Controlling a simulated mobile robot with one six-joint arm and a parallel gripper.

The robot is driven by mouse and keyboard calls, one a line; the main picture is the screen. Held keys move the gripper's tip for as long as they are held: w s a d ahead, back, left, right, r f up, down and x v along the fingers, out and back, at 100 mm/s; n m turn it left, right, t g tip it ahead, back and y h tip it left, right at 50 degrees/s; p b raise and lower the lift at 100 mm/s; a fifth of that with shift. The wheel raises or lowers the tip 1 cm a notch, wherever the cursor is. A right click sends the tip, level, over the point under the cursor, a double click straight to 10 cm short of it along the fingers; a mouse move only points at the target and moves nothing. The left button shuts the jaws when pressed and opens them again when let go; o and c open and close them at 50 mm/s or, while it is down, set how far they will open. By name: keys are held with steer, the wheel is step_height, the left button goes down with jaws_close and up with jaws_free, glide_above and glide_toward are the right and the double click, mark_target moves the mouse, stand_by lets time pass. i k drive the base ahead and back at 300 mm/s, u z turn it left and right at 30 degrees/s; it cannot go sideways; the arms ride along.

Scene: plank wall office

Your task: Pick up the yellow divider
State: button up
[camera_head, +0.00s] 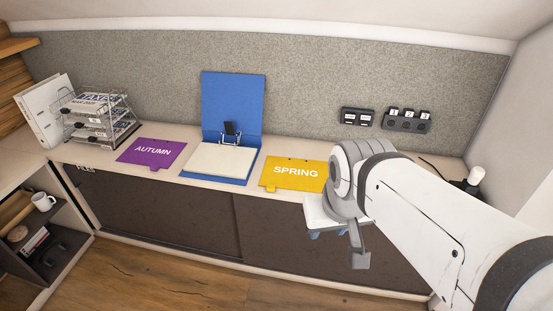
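The yellow divider (296,174) lies flat on the counter, right of centre, with "SPRING" printed on it in white. A small tab sticks out at its front edge. Its right side is close to my arm in the picture, and part of it may be hidden there. My gripper (340,240) hangs at the end of my white arm, in front of the counter's front edge and to the right of the divider. It looks apart from the divider. Its fingers are small and partly hidden by the arm, so I cannot tell whether it is open or shut.
An open blue binder (231,102) with paper stands left of the divider. A purple "AUTUMN" divider (152,152) lies further left, beside a wire tray rack (122,118). Black wall-mounted holders (407,121) are at the back right. A mug (43,201) sits on the lower left shelf.

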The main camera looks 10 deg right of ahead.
mark_target(310, 175)
steer(key=u, duration=0.4)
steer(key=i, duration=1)
steer(key=u, duration=0.05)
